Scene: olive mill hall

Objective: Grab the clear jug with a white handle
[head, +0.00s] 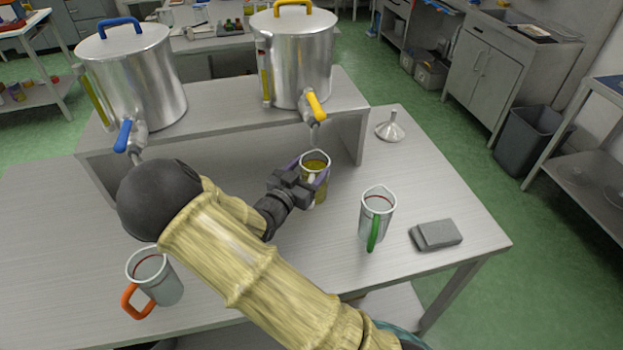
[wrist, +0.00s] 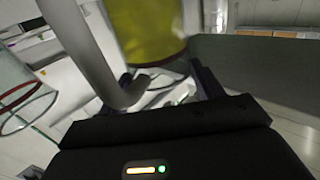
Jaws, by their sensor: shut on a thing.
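The clear jug with a white handle (head: 317,165) is below the yellow tap of the right steel tank and holds yellow-green liquid. In the wrist view its yellow body (wrist: 150,28) fills the top middle, and the pale handle (wrist: 88,50) curves down toward my fingers. My gripper (head: 308,179) is shut on this jug from the near left side. In the wrist view my fingers (wrist: 168,82) are partly hidden behind the handle and jug. I cannot tell whether the jug's base touches the table.
A green-handled jug (head: 372,213) stands to the right, an orange-handled jug (head: 162,282) at the near left. A grey block (head: 436,235) and a funnel (head: 391,128) lie on the table's right side. Two steel tanks (head: 140,75) (head: 297,58) stand on the raised shelf (head: 222,110).

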